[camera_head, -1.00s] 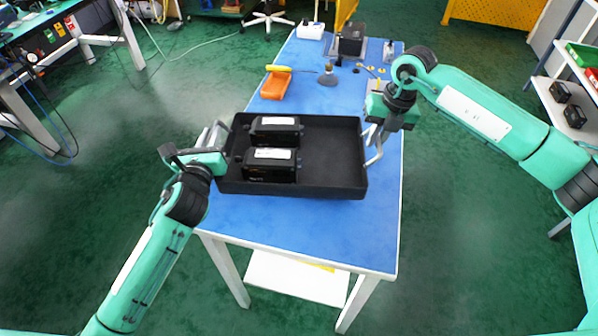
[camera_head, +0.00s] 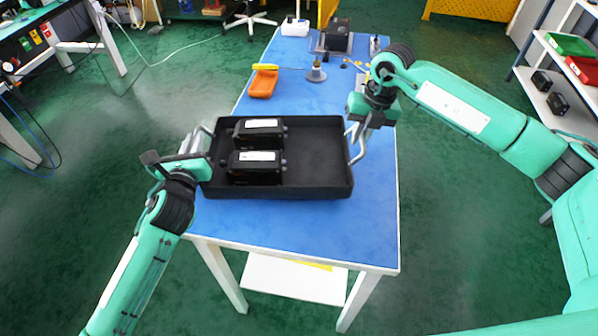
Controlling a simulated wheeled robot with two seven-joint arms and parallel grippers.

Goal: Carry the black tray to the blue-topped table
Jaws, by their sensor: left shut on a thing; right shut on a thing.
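The black tray (camera_head: 318,190) is over the near part of the blue-topped table (camera_head: 340,232), its left end reaching past the table's left edge. I cannot tell whether its underside touches the table. Two black boxes with white labels lie in its left half, one farther back (camera_head: 258,132) and one nearer (camera_head: 255,168). My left gripper (camera_head: 203,148) is shut on the handle at the tray's left end. My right gripper (camera_head: 358,130) is shut on the handle at the right end. The fingertips are small and partly hidden.
An orange tray (camera_head: 263,84) with a yellow item, a small standing tool (camera_head: 316,73) and a black device (camera_head: 338,36) are on the far part of the table. A shelf with green and red bins (camera_head: 570,45) stands at the right. The table's near part is clear.

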